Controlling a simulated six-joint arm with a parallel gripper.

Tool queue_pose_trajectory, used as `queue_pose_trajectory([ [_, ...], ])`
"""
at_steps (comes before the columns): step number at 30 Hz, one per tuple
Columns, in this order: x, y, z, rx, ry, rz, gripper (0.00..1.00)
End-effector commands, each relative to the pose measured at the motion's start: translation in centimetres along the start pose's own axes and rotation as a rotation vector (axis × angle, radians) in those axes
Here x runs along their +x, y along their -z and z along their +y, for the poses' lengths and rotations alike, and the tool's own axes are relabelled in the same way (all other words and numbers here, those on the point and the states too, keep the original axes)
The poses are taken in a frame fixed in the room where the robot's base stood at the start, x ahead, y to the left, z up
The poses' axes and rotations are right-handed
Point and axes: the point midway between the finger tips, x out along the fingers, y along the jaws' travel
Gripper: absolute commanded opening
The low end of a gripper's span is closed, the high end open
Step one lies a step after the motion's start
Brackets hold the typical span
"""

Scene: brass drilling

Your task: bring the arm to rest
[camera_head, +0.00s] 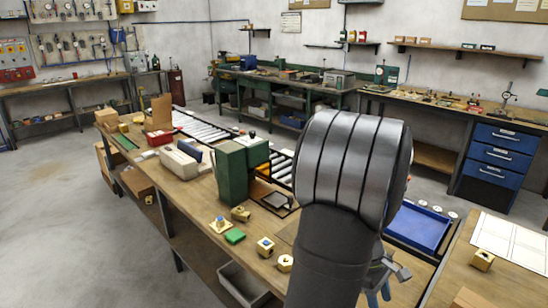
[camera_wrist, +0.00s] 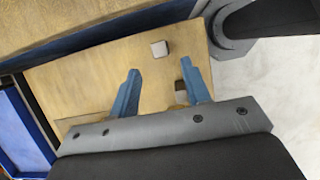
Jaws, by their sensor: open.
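My gripper shows in the wrist view (camera_wrist: 159,66), with its two blue fingers spread wide apart and nothing held between them. A wooden surface lies beyond the fingers. In the head view my dark grey arm stands large in the foreground, and only part of the gripper shows low behind it, near the blue tray (camera_head: 420,228). A small pale block (camera_wrist: 159,48) lies on the wood beyond the fingertips. A second small block (camera_wrist: 181,97) shows between the fingers, beside the right one; I cannot tell its distance.
At right are a gridded sheet (camera_head: 512,240) and a brass block (camera_head: 482,260). Open floor lies left.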

Motion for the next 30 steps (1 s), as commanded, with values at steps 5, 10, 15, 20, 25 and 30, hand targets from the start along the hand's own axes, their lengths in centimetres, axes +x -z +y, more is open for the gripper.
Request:
queue_pose_trajectory([
  [5,3.9,0.0,0.0,0.0,0.004,-0.001,0.43],
  [10,7.3,0.0,0.0,0.001,0.004,-0.001,0.43],
  [15,10.4,0.0,-0.1,0.0,0.004,0.0,0.43],
  [20,8.2,-0.8,0.2,0.003,-0.006,0.002,0.43],
  [25,5.5,-1.9,0.1,0.004,-0.006,0.002,0.43],
  [30,2.8,-3.0,0.1,0.003,-0.005,0.002,0.43],
])
